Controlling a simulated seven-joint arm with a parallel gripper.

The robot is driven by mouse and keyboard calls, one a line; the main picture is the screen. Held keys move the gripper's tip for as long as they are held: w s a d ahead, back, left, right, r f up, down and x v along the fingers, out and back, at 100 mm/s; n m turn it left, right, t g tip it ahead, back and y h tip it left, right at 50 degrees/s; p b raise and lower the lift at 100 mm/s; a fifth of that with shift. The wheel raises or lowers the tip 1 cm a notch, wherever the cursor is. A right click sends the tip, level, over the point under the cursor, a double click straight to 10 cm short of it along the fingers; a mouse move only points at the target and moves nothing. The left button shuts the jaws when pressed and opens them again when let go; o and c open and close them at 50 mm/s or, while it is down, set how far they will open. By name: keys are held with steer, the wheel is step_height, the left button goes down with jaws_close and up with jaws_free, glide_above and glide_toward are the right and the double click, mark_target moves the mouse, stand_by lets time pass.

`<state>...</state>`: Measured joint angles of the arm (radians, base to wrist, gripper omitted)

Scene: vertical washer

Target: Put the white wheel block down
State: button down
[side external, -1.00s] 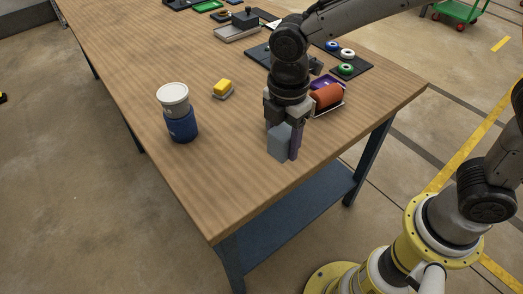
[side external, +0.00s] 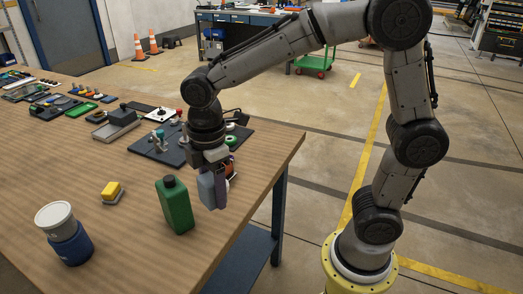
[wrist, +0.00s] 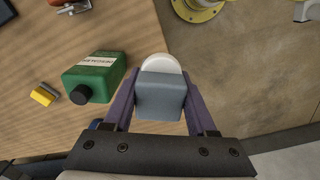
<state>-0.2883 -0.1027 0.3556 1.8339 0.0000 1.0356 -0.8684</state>
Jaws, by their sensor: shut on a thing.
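The white wheel block shows in the wrist view as a blue-grey block (wrist: 161,95) with a round white wheel (wrist: 155,62) at its far side. My gripper (wrist: 160,108) is shut on it, one purple finger along each side. In the side external view my gripper (side external: 213,186) points down near the table's right end, and the block's grey-blue body (side external: 206,190) shows between the fingers. The wheel is hidden there. I cannot tell whether the block touches the table.
A green bottle (side external: 175,206) stands close left of my gripper on the wooden table (side external: 140,235). Farther left are a yellow block (side external: 111,190) and a blue-and-white container (side external: 68,240). The table edge is close by.

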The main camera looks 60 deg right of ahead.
steer(key=w+d+m, duration=0.4)
steer(key=d+m, duration=0.3)
steer(key=d, duration=0.9)
steer(key=s+d+f+m, duration=0.1)
steer(key=s+d+m, duration=0.2)
steer(key=d, duration=0.6)
steer(key=s+d+m, duration=0.3)
steer(key=d, duration=0.5)
glide_above(265, 146)
steer(key=s, duration=0.1)
steer(key=f, duration=0.8)
steer(key=shift+a+f, duration=0.2)
steer(key=shift+a, duration=0.2)
steer(key=shift+w+d+f, duration=0.35)
steer(key=shift+f, duration=0.3)
steer(key=shift+w+f, duration=0.1)
steer(key=shift+f, duration=1.55)
steer(key=shift+f, duration=0.15)
steer(key=shift+c, duration=1)
jaws_free()
